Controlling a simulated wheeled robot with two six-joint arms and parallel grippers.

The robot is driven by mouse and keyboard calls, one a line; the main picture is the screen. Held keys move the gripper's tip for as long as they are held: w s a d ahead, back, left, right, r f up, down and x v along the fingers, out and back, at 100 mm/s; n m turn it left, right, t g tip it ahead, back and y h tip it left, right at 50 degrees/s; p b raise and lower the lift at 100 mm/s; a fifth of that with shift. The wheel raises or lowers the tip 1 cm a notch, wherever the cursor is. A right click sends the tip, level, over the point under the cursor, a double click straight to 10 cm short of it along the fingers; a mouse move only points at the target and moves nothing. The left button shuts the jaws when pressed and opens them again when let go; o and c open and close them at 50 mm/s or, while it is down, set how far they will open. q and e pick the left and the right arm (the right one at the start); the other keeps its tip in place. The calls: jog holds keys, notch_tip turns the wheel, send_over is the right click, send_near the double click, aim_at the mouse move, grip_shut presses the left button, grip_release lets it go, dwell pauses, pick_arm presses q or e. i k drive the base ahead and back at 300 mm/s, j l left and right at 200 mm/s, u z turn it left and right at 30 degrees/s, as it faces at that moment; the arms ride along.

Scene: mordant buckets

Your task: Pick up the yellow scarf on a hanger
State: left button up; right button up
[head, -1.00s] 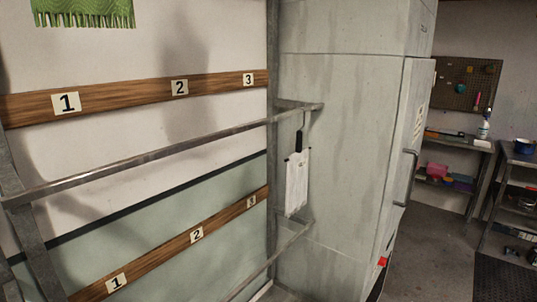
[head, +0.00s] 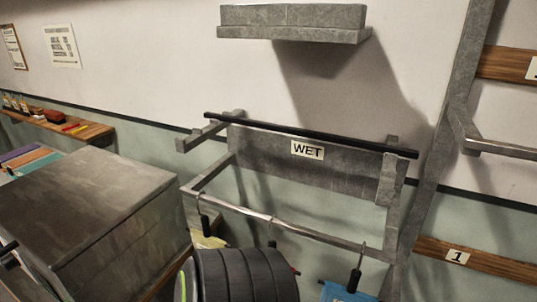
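A yellow scarf (head: 208,242) hangs at the low rail of the WET rack, below a hanger hook with a dark grip (head: 204,224). Only a small pale-yellow top part of the scarf shows; the rest is hidden behind a dark ribbed round shape in front. A second hook (head: 271,240) hangs to its right, with its lower part hidden by the same shape. A blue scarf (head: 345,293) hangs from a third hook with a black grip (head: 354,281) further right, cut off by the bottom edge. Neither of my grippers can be made out.
The grey metal rack carries a WET sign (head: 307,150) and a black top bar (head: 310,135). A large grey box (head: 85,215) stands at left. The dark ribbed shape (head: 245,275) blocks the bottom middle. A grey shelf (head: 293,24) juts out above.

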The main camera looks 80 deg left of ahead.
aim_at(204, 239)
jog(key=u, duration=0.9)
jog(key=k+j+u, duration=0.1)
jog(key=u, duration=0.8)
jog(key=j+u, duration=0.1)
jog(key=u, duration=0.8)
jog(key=k+j, duration=0.05)
jog(key=j, duration=0.05)
